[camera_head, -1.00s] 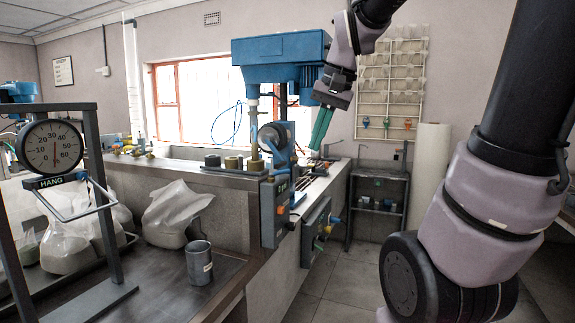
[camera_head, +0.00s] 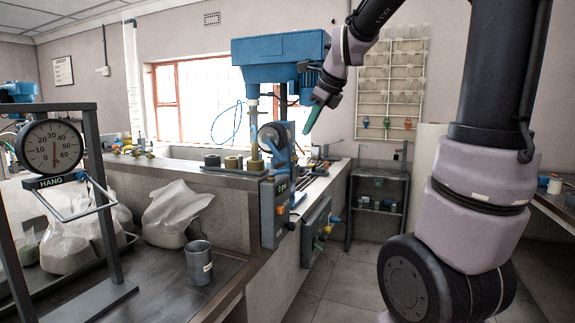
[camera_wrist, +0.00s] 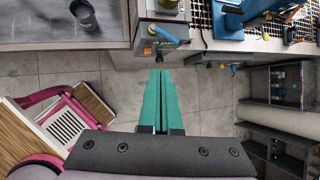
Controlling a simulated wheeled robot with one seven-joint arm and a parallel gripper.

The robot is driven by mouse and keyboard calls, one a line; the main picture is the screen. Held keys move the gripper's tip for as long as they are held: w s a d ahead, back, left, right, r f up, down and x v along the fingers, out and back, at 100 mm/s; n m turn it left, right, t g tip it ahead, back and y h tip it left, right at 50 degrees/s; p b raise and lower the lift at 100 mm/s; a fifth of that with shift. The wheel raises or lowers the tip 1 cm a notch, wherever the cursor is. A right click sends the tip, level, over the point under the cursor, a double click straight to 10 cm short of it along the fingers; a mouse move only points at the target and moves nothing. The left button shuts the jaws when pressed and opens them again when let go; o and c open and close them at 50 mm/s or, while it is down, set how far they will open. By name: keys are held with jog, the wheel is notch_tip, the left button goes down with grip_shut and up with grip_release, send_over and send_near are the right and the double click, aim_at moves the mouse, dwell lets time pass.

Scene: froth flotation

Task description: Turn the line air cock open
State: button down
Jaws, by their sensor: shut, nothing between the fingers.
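My gripper (camera_head: 307,131) has long green fingers and is shut and empty. In the head view it hangs in front of the blue flotation machine (camera_head: 281,49), above the bench end, with its tips pointing down and left. In the wrist view the closed fingers (camera_wrist: 160,75) point toward a control box (camera_wrist: 157,38) on the bench edge, and floor shows beneath them. Small coloured fittings (camera_head: 330,222) sit on a grey box (camera_head: 314,238) on the bench's side, low down. I cannot tell which fitting is the line air cock. The fingers appear clear of everything.
A grey control box (camera_head: 275,211) hangs at the bench corner. A hanging scale (camera_head: 54,148), plastic bags (camera_head: 177,212) and a grey beaker (camera_head: 199,262) stand at left. A small shelf rack (camera_head: 378,199) stands behind. Floor (camera_head: 335,285) right of the bench is open.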

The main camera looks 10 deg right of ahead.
jog(key=w+f+m, duration=0.1)
jog(key=w+m, duration=0.4)
send_near(282, 172)
jog(key=w+f, duration=0.4)
jog(key=f, duration=0.1)
jog(key=shift+w+a+f, duration=0.2)
jog(key=shift+a+f, duration=0.05)
jog(key=shift+a, duration=0.05)
